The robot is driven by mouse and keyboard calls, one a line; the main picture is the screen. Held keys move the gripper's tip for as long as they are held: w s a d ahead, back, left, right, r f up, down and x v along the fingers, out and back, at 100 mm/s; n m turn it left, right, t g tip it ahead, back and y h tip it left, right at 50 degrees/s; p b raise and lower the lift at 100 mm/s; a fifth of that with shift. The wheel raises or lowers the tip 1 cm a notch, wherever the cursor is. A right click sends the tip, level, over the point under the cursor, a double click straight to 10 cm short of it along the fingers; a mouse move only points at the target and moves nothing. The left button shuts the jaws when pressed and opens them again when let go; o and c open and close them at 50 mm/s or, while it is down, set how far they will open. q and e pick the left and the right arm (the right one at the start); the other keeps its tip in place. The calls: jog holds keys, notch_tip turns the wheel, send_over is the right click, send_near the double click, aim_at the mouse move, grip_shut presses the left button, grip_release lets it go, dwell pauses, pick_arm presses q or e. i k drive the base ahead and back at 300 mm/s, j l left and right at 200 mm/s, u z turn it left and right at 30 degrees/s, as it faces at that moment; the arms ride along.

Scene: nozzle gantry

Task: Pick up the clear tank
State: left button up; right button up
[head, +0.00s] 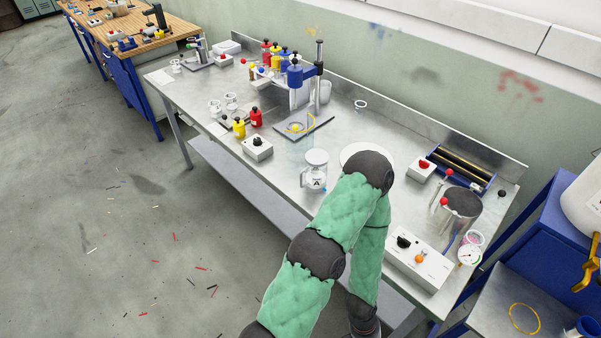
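A clear tank marked "A" (314,183) with a pale round lid stands upright on the steel bench (240,178), near its front edge. It is just left of my green padded arm, which bends over the bench. A gap seems to show between the tank and the arm; contact is hard to tell. A blue-headed nozzle gantry (296,76) stands on a flat plate behind the tank, with a yellow ring on the plate. Neither gripper is visible in the head view. Part of the bench is hidden behind my arm.
A white switch box (257,149) and red and yellow bottles (255,117) stand left of the tank. A white round dish (363,153) is partly behind my arm. On the right are a control box (420,262), a metal pot (459,212) and a roller unit (462,168).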

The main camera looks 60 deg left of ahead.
aim_at(317, 160)
jog(key=j+u, duration=0.1)
jog(key=u, duration=1.65)
